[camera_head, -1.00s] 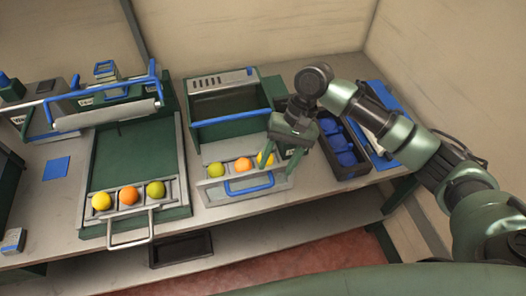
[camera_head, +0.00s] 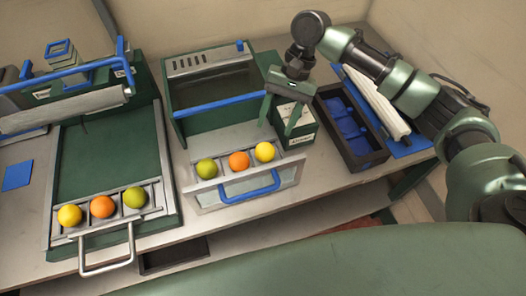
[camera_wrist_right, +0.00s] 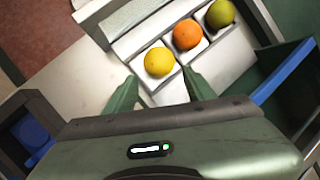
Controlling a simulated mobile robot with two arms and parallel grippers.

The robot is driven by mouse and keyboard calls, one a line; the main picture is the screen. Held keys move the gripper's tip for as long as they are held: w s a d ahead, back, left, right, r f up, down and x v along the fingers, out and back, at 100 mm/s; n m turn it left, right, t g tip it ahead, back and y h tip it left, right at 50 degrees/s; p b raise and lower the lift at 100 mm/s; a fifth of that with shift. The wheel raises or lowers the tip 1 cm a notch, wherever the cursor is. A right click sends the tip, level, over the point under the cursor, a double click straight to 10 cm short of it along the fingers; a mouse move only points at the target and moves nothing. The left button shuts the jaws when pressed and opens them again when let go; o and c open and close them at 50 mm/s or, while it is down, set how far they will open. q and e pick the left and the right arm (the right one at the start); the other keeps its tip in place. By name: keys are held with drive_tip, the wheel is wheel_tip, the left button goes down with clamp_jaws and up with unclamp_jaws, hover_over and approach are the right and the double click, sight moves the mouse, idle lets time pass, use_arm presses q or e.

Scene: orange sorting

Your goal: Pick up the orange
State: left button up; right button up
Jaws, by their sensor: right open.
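An orange (camera_head: 239,160) sits in the middle slot of the tray at the front of the centre machine, with a green fruit (camera_head: 207,168) on its left and a yellow fruit (camera_head: 265,152) on its right. Another orange (camera_head: 103,207) lies in the left tray between a yellow fruit (camera_head: 69,215) and a green fruit (camera_head: 134,197). My right gripper (camera_head: 277,128) is open and empty, behind and near the centre yellow fruit. In the right wrist view, the fingers (camera_wrist_right: 161,88) point toward the yellow fruit (camera_wrist_right: 159,62), with the orange (camera_wrist_right: 187,34) beyond it. My left gripper is not in view.
The centre tray has a blue handle (camera_head: 249,187). A green-and-white box (camera_head: 297,121) stands just behind my right gripper. A dark bin with blue contents (camera_head: 349,131) is to its right. The left green board (camera_head: 100,155) is clear behind its fruits.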

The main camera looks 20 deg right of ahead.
sight(268, 144)
drive_tip(key=shift+a+f, duration=0.25)
drive_tip(key=shift+f, duration=0.5)
drive_tip(key=x, duration=0.1)
drive_tip(key=p+x, duration=0.1)
drive_tip(key=x, duration=0.1)
drive_tip(key=p+x, duration=0.1)
drive_tip(key=x, duration=0.1)
drive_tip(key=shift+s+a+f, duration=0.1)
drive_tip(key=shift+s, duration=0.25)
drive_tip(key=shift+s+a+f, duration=0.1)
drive_tip(key=shift+a+f, duration=0.05)
drive_tip(key=shift+f, duration=0.35)
drive_tip(key=c, duration=1)
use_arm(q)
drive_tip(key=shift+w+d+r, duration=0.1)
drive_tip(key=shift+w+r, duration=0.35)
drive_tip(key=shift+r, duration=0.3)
use_arm(e)
drive_tip(key=shift+c, duration=0.2)
drive_tip(key=shift+r, duration=0.2)
use_arm(q)
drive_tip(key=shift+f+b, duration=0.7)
drive_tip(key=shift+b, duration=0.05)
use_arm(e)
wheel_tip(268, 144, up, 20)
drive_tip(key=shift+f, duration=0.2)
